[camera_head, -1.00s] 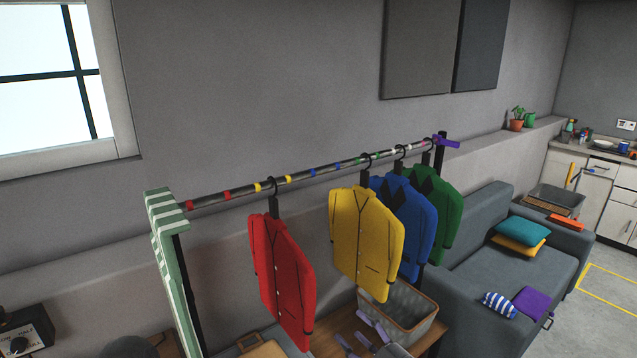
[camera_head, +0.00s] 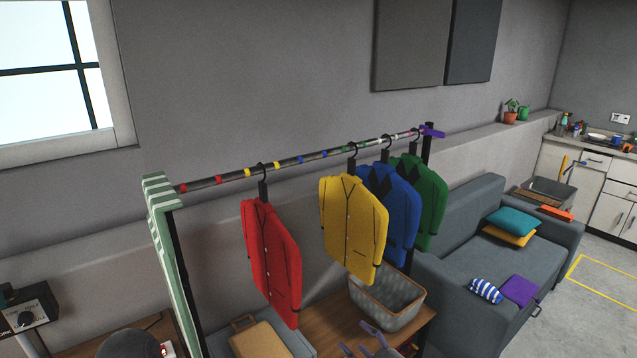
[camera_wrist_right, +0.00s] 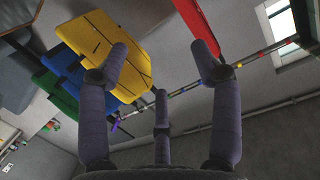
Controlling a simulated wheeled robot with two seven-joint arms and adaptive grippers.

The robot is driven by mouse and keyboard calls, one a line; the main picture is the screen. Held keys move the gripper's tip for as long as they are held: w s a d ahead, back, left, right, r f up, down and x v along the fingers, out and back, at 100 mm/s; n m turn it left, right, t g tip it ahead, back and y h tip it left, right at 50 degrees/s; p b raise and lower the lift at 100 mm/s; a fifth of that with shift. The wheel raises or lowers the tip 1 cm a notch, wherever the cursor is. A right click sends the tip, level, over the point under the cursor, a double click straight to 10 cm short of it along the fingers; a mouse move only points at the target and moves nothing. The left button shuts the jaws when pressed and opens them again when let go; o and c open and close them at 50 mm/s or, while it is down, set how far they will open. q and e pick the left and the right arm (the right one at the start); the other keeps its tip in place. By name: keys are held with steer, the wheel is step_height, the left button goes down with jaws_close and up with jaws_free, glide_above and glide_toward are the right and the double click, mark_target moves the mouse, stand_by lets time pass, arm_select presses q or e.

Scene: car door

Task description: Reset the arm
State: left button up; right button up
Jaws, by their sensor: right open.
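My right gripper (camera_head: 368,343) shows at the bottom edge of the head view as dark purple fingers, partly cut off. It is below the hanging jackets and in front of the wooden shelf. In the right wrist view its fingers (camera_wrist_right: 160,65) are spread with nothing between them. A red jacket (camera_head: 270,262), a yellow jacket (camera_head: 353,228), a blue jacket (camera_head: 403,200) and a green jacket (camera_head: 434,198) hang from the rack's rail (camera_head: 310,158). The yellow jacket (camera_wrist_right: 105,45) and red jacket (camera_wrist_right: 197,22) show beyond the fingers in the wrist view.
A grey basket (camera_head: 400,312) stands on the wooden shelf (camera_head: 325,318) under the jackets. A grey sofa (camera_head: 450,270) with cushions stands to the right. The rack's green-and-white striped end (camera_head: 165,230) is at left. Open floor (camera_head: 570,325) lies at far right.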

steer(key=s+d+f+m+g+h, duration=0.1)
steer(key=s+f+m+g+h, duration=0.15)
steer(key=f, duration=0.85)
steer(key=s+f+m+g+h, duration=0.15)
steer(key=s+f+g, duration=0.25)
steer(key=f, duration=0.7)
steer(key=s+a+f+m+g, duration=0.1)
steer(key=s+f+m+g, duration=0.2)
steer(key=s+f, duration=1)
steer(key=s+g, duration=0.3)
steer(key=s, duration=0.1)
steer(key=shift+s+f+g, duration=0.2)
steer(key=shift+s+g, duration=0.1)
steer(key=shift+g, duration=0.05)
